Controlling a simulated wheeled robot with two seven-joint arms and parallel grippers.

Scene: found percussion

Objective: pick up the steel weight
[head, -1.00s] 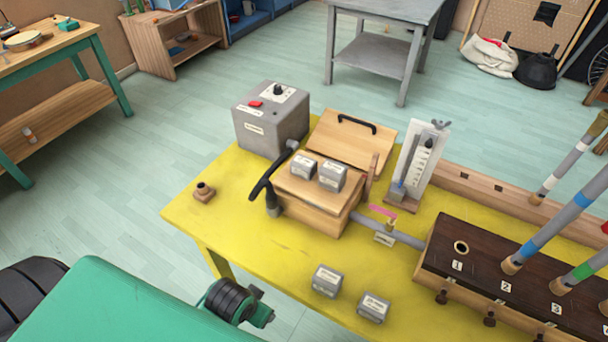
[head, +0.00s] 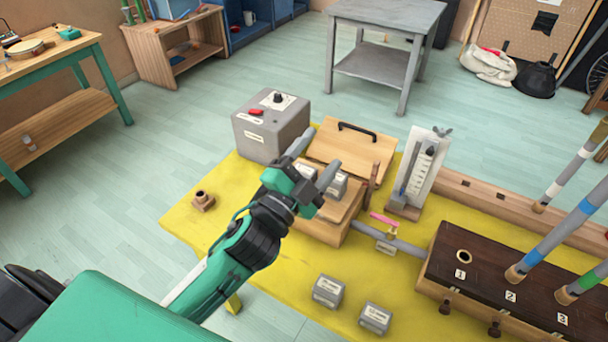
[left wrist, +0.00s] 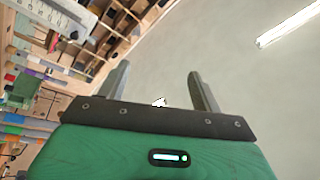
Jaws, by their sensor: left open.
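Several grey labelled steel weights are in the head view. One weight (head: 327,291) and another weight (head: 375,318) stand on the yellow table near its front edge. Two more rest on top of the wooden box (head: 322,232); the right one (head: 338,187) shows partly and the left one (head: 305,169) is mostly hidden behind my gripper. My left gripper (head: 317,156) is open and empty, in front of and above the box top in the picture. In the left wrist view its two fingers (left wrist: 158,72) are apart with nothing between them. My right gripper is out of view.
A grey machine (head: 268,132) with a red button stands behind left of the box. A gauge board (head: 423,170), a pipe with a pink-handled valve (head: 385,221) and a dark numbered block (head: 485,278) with tubes are to the right.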

